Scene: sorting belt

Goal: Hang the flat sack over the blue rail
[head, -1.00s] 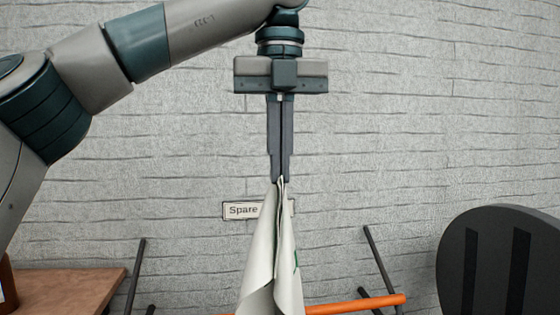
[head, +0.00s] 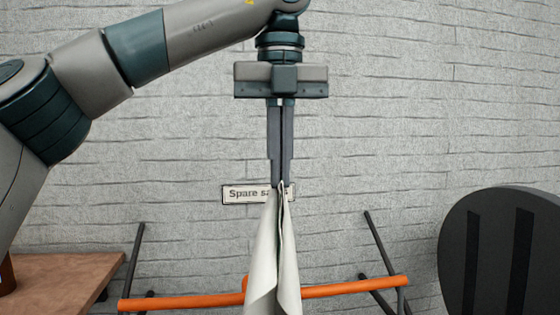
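My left gripper (head: 281,183) points straight down in the upper middle of the head view, with its fingers together. It is shut on the top of the flat sack (head: 262,262), which is pale off-white and hangs in folds below the fingertips. The sack's lower end is cut off by the picture's bottom edge. I see no blue rail in this view. An orange rail (head: 180,302) runs across the bottom, and the sack hides part of its middle. The sack appears to be in front of the orange rail; I cannot tell whether they touch. My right gripper is not in view.
Dark slanted posts (head: 134,266) stand near both ends of the orange rail. A sign starting "Spare" (head: 241,194) is on the grey brick wall, partly hidden. A brown tabletop (head: 66,276) is at lower left. A large dark rounded object (head: 500,255) stands at right.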

